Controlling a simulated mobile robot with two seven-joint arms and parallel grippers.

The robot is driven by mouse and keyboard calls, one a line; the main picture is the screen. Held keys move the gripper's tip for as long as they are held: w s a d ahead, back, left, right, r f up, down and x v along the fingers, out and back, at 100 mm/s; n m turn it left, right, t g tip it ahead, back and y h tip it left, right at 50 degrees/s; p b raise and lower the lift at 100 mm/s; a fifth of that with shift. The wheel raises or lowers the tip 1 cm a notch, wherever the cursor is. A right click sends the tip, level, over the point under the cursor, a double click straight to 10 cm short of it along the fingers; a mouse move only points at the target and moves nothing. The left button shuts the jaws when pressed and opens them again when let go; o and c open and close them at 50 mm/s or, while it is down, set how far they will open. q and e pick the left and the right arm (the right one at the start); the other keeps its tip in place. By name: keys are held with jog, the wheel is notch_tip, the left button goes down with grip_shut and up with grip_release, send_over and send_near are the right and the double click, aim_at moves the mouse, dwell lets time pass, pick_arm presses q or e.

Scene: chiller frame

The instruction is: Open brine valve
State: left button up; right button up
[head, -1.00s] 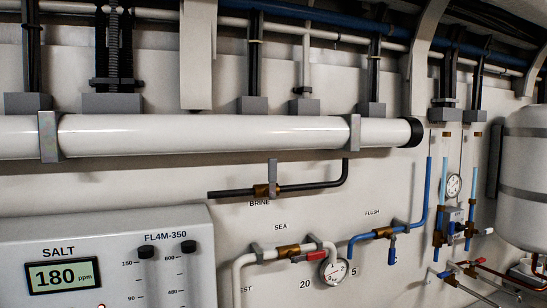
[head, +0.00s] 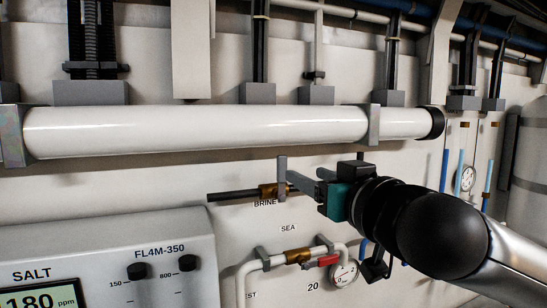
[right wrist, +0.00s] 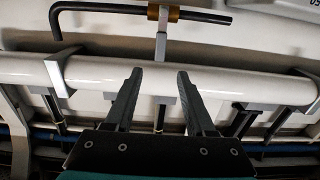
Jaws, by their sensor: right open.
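The brine valve has a brass body (head: 267,191) on a dark pipe above the BRINE label. Its grey handle (head: 282,170) stands upright, across the pipe. My right gripper (head: 303,178) is open and empty just right of the handle, fingers pointing toward it. In the right wrist view, which is upside down, the brass body (right wrist: 173,14) is at the top. The handle (right wrist: 161,42) lines up with the gap between the fingertips (right wrist: 159,72), a little beyond them. I see no contact. My left gripper is not in view.
A thick white pipe (head: 200,130) runs above the valve. The SALT panel (head: 100,250) juts out at lower left. My right arm hides the flush valve.

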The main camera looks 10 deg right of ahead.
aim_at(281, 162)
jog(key=w+a+p, duration=0.1)
jog(key=w, duration=0.4)
jog(key=w+a+p, duration=0.1)
jog(key=w, duration=0.4)
jog(key=w+p, duration=0.1)
jog(key=w, duration=0.4)
jog(key=shift+a, duration=0.4)
jog(key=shift+s, duration=0.1)
grip_shut()
dwell(0.9)
